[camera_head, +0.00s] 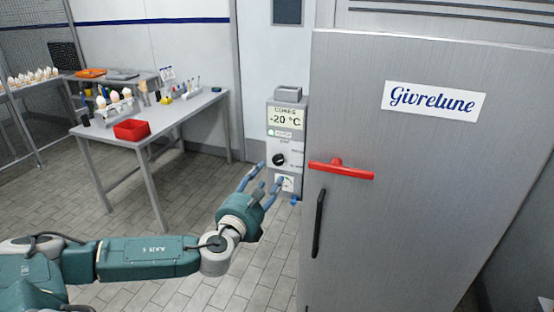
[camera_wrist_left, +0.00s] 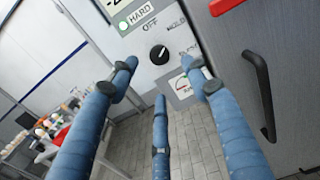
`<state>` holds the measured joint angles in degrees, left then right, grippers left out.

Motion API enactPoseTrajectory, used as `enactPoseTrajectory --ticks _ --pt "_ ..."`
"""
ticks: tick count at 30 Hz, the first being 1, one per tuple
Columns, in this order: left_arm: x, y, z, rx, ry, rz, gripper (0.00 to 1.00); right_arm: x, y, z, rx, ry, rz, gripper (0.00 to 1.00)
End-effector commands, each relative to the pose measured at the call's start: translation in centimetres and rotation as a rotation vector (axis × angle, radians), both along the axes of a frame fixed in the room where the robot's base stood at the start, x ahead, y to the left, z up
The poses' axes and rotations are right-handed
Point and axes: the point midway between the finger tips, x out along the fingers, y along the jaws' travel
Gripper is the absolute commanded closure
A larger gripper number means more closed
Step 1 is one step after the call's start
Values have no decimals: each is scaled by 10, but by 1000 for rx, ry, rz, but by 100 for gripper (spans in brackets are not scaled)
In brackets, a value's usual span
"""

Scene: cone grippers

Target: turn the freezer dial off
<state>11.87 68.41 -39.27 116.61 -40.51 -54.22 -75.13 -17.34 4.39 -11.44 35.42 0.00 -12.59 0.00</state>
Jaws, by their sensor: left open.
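The black round dial (camera_head: 278,159) sits on the grey control panel (camera_head: 271,146) beside the freezer door. It also shows in the left wrist view (camera_wrist_left: 159,54), below the printed word OFF. Its small white mark seems to point toward the upper right, but is too small to read surely. My left gripper (camera_head: 268,178) has three blue fingers spread open and empty, in front of the panel and a little below the dial in the head view. In the wrist view, the dial shows between its fingertips (camera_wrist_left: 163,75), with no finger touching it. My right gripper is not in view.
The freezer door (camera_head: 410,180) fills the right, with a red handle (camera_head: 341,169) and a black handle (camera_head: 318,222). A gauge (camera_wrist_left: 181,86) sits below the dial. A table (camera_head: 175,113) with a red bin (camera_head: 131,129) stands left. The tiled floor between is clear.

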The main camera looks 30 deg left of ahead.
Motion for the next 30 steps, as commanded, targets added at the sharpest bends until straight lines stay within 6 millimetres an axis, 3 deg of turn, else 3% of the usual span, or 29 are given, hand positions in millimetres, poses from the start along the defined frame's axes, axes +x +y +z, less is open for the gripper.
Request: enactPoseTrajectory --ticks 9,15,28,30 --pt "59 14 3 -6 -2 3 52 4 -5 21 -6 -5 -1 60" --pt "84 20 1 -6 0 2 52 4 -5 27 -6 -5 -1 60" --pt "93 22 -1 -6 2 0 52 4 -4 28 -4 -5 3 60" --pt "93 22 -1 -7 2 0 66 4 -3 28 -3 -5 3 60"
